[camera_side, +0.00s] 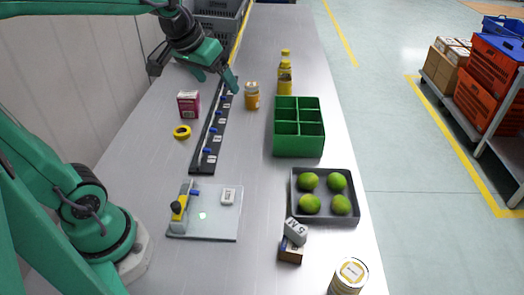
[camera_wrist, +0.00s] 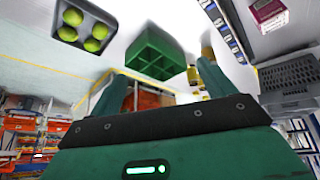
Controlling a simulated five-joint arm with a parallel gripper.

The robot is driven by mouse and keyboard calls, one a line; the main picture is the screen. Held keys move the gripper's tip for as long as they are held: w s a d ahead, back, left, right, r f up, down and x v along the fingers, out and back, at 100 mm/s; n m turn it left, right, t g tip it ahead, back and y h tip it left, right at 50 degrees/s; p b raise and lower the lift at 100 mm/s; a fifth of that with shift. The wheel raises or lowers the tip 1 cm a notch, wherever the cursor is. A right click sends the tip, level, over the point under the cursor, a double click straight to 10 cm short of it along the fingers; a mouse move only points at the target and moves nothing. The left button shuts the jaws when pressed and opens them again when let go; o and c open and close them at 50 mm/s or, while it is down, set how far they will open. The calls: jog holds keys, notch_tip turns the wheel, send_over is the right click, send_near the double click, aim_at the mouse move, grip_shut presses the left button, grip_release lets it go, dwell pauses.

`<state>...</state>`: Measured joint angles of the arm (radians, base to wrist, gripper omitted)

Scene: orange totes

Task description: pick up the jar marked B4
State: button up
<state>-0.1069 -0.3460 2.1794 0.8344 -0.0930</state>
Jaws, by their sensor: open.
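A small jar (camera_side: 252,96) with amber contents and a pale lid stands upright on the table, left of the yellow bottle. It also shows in the wrist view (camera_wrist: 193,75), beside one finger. A B4 mark is too small to read on it. My gripper (camera_side: 217,80) is above the far part of the table, to the left of the jar and apart from it. Its two green fingers are spread with nothing between them; they also show in the wrist view (camera_wrist: 163,82).
A yellow bottle (camera_side: 285,75) and a green divided crate (camera_side: 298,153) stand right of the jar. A black rail with blue pegs (camera_side: 203,158) lies to its left, near a pink box (camera_side: 188,104). A grey tray (camera_side: 325,220) holds limes. A labelled can (camera_side: 349,276) stands front right.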

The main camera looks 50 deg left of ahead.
jog(key=w+a+f+n, duration=0.2)
jog(key=w+a, duration=0.3)
jog(key=w, duration=0.5)
jog(key=n+y, duration=0.1)
jog(key=n, duration=0.2)
send_near(249, 86)
jog(key=d+r, duration=0.1)
jog(key=d, duration=0.4)
jog(key=shift+n+g, duration=0.5)
jog(key=shift+n, duration=0.1)
jog(key=w+a+f, duration=0.1)
jog(key=f, duration=0.1)
jog(key=w+a+f, duration=0.1)
jog(key=a+f, duration=0.1)
jog(key=w+a+f, duration=0.1)
jog(key=a+f, duration=0.1)
jog(key=shift+a+f, duration=0.15)
jog(key=shift+a, duration=0.1)
jog(key=shift+w+a+f, duration=0.1)
jog(key=shift+a+f, duration=0.05)
jog(key=shift+f, duration=0.1)
jog(key=shift+f, duration=0.1)
jog(key=shift+x, duration=1.15)
jog(key=shift+w, duration=0.1)
jog(key=shift+x, duration=2.6)
